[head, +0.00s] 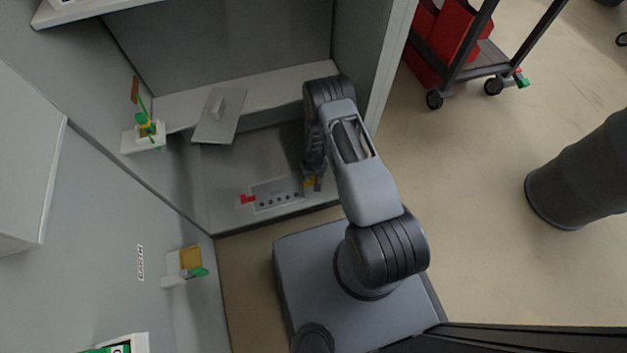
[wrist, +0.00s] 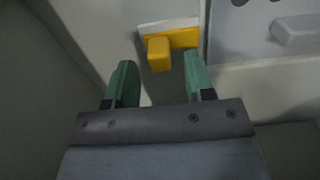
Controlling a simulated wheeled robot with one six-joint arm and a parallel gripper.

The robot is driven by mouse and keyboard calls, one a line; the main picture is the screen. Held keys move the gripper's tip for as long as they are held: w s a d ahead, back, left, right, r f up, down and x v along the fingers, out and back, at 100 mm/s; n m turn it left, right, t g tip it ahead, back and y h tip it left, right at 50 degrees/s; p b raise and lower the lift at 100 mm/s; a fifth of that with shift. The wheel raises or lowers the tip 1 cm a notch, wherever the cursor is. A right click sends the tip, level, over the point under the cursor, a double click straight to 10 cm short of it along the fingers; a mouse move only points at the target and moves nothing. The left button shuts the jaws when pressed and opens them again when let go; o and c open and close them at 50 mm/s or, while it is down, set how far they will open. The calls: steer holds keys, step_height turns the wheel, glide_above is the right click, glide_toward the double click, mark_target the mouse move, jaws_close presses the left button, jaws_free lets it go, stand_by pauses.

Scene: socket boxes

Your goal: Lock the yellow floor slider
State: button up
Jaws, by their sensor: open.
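The yellow floor slider (wrist: 159,54) shows in the wrist view as a yellow block in front of a yellow plate (wrist: 185,38), beside a pale strip. In the head view the yellow slider (head: 309,183) sits at the right end of a grey plate on the cabinet floor, partly hidden by my gripper. My gripper (wrist: 160,78) is open, with its two green fingers apart. The yellow block lies between and just beyond the fingertips, and I cannot tell whether they touch it. In the head view my gripper (head: 317,184) is low at the slider.
A tilted grey panel (head: 218,115) stands behind. Green-handled fittings (head: 148,130) are on the left wall. A dark cart (head: 480,62) with red bins stands at the upper right.

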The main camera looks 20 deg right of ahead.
mark_target(311, 180)
steer(key=shift+f+b, duration=0.4)
steer(key=shift+f, duration=1)
jaws_close()
